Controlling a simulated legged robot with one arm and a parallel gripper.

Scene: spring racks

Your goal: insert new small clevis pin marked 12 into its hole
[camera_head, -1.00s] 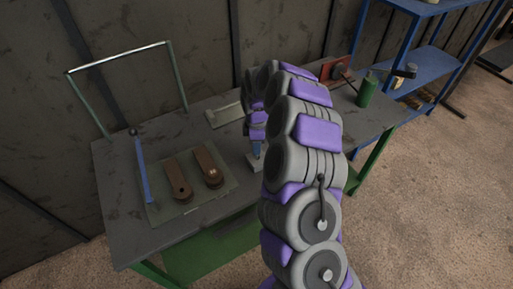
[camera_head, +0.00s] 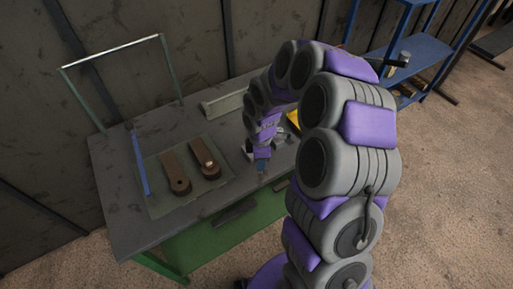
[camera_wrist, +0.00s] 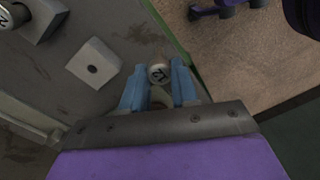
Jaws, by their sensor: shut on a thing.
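The pin's round pale head (camera_wrist: 159,73) carries a dark mark that looks like 12, turned over in the wrist view. My gripper (camera_wrist: 160,88) is shut on it with its blue fingers, one at each side. The pin's shaft is hidden. In the head view my gripper (camera_head: 262,174) is over the front edge of the bench, right of two brown bars. The left brown bar (camera_head: 173,168) shows a dark hole at its near end.
Another marked pin head (camera_wrist: 10,15) shows at upper left. The bars lie on a grey-green mat (camera_head: 157,208) beside a blue rod (camera_head: 138,160). A yellow thing (camera_head: 293,117) is partly hidden.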

